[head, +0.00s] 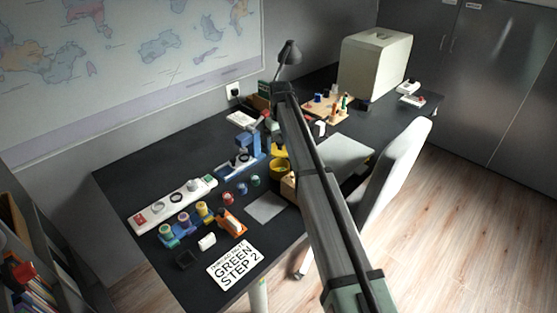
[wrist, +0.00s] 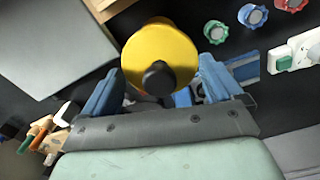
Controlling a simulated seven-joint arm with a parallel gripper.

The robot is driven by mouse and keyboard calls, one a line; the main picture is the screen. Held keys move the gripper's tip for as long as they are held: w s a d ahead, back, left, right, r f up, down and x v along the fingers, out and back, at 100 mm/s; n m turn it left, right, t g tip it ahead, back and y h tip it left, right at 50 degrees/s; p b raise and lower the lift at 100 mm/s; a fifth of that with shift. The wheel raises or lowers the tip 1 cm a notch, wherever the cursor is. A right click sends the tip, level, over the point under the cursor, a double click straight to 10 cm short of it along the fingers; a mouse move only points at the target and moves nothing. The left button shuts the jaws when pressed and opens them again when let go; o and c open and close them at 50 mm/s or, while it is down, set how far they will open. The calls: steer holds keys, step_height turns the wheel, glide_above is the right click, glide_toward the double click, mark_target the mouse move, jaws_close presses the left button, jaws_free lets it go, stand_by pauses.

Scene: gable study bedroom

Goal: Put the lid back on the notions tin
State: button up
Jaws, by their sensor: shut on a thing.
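In the wrist view, a round yellow lid (wrist: 155,45) with a black knob (wrist: 158,78) faces the camera. My gripper (wrist: 159,72) has its blue fingers on either side of the lid and is shut on it. The lid hides what lies below it, so I cannot tell whether it touches the notions tin. In the head view, a yellow round body (head: 278,167) shows on the dark desk, partly behind my arm. It appears to be the tin, but where lid and tin meet cannot be made out. My gripper is not clear there.
A wooden block (head: 288,186) is close by. A white chair (head: 396,170) stands at the desk's right.

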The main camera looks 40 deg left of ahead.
steer(key=shift+w+a, duration=0.4)
steer(key=shift+a, duration=0.1)
steer(key=shift+s+d+f+n, duration=0.1)
steer(key=shift+d+n, duration=0.05)
steer(key=shift+n, duration=0.15)
steer(key=shift+f, duration=3.05)
steer(key=shift+f, duration=0.2)
steer(key=o, duration=0.7)
steer(key=shift+r, duration=0.2)
